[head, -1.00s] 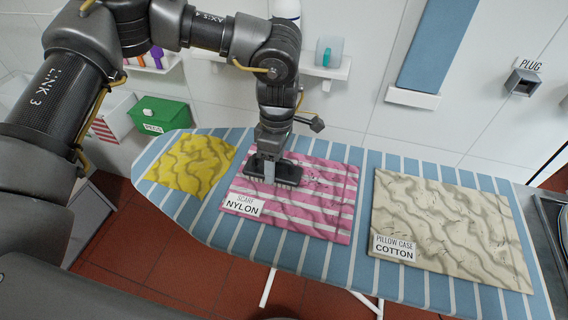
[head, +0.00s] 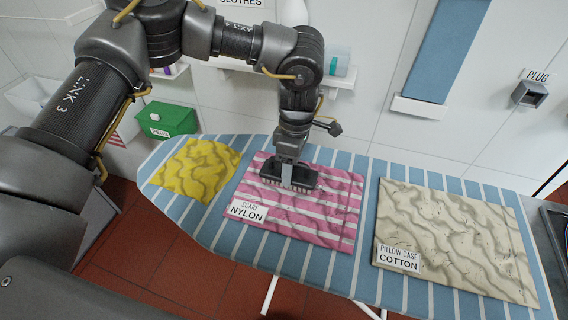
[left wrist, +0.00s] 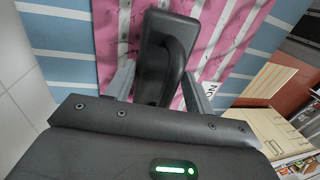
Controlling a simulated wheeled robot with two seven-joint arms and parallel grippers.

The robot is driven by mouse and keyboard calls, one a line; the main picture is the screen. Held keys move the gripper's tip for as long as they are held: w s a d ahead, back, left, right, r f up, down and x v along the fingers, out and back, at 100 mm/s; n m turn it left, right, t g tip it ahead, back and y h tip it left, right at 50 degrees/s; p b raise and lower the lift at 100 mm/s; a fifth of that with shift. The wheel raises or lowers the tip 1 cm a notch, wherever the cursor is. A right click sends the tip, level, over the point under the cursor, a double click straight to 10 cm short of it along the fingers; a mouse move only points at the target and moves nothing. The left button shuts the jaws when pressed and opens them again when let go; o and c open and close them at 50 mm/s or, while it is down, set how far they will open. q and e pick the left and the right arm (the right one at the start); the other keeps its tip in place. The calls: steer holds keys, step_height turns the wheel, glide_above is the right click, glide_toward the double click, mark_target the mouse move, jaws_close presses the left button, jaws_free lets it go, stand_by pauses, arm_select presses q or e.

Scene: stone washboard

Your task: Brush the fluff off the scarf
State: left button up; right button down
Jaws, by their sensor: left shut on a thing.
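The scarf (head: 322,215) is a pink and white striped cloth with dark creases, labelled "SCARF NYLON", lying flat in the middle of the blue striped ironing board. It also shows in the left wrist view (left wrist: 232,22). My left gripper (head: 289,176) is shut on a black brush (head: 303,177) with bristles facing down. The brush is at the scarf's upper left part, on or just above the cloth. In the left wrist view the brush (left wrist: 165,55) sits between the two fingers. Fluff is hard to make out; small dark specks may be creases. My right gripper is not in view.
A yellow cloth (head: 195,168) lies left on the ironing board (head: 240,235), and a beige pillow case (head: 455,235) labelled cotton lies right. A green pegs box (head: 168,120) stands behind at left. A wall plug (head: 530,94) is at the upper right.

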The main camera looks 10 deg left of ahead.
mark_target(314, 178)
arm_select(q)
steer(key=shift+d, duration=0.75)
steer(key=shift+s+d+f, duration=0.1)
steer(key=shift+s+d, duration=0.1)
steer(key=shift+d, duration=1.6)
steer(key=shift+d, duration=0.1)
steer(key=shift+d, duration=0.15)
steer(key=shift+s+d, duration=0.2)
steer(key=shift+d, duration=3.2)
steer(key=shift+a, duration=0.1)
